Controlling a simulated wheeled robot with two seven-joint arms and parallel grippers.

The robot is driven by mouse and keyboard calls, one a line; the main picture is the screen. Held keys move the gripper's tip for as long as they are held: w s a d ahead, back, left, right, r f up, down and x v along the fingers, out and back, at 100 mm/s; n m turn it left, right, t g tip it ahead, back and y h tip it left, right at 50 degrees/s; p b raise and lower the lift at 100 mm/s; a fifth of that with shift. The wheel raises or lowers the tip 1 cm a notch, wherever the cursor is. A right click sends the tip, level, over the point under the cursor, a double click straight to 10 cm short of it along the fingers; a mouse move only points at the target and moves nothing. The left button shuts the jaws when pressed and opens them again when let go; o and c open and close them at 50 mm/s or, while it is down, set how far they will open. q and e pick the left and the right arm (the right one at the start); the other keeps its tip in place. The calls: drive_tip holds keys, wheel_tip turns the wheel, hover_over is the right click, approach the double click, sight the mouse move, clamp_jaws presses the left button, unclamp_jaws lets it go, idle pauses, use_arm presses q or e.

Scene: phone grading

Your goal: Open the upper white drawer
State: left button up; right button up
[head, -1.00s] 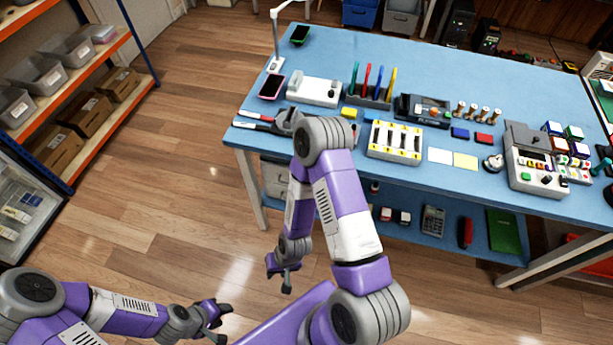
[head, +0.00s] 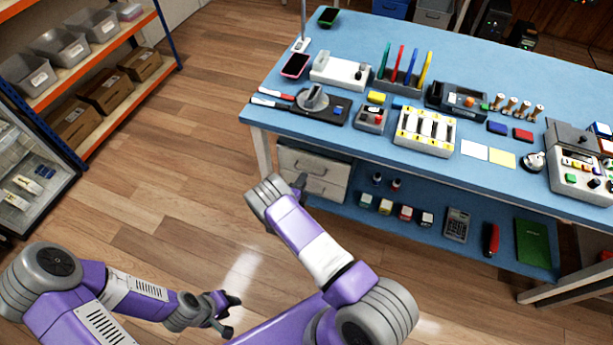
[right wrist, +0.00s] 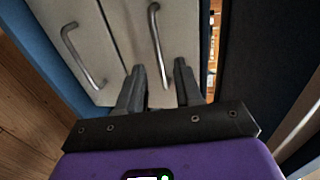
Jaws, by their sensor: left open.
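The upper white drawer (head: 330,167) is in a small cabinet under the left end of the blue table, and it looks closed. In the right wrist view its front (right wrist: 130,25) carries a bar handle (right wrist: 154,40). My right gripper (right wrist: 160,65) is open in front of it, its fingertips on either side of the handle's near end; I cannot tell whether they touch it. In the head view my right gripper (head: 301,182) is largely hidden by its arm. The lower drawer's handle (right wrist: 75,45) is left of the fingers. My left gripper (head: 232,313) is open and empty above the floor.
The blue table (head: 380,148) overhangs the cabinet. Its lower shelf (head: 400,228) holds stamps, a calculator (head: 456,225) and a green book (head: 536,247). A rack with bins (head: 85,75) stands at the left. The floor before the cabinet is clear.

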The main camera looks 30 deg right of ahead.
drive_tip(key=b+x, duration=0.1)
drive_tip(key=x, duration=0.4)
clamp_jaws()
idle(1.4)
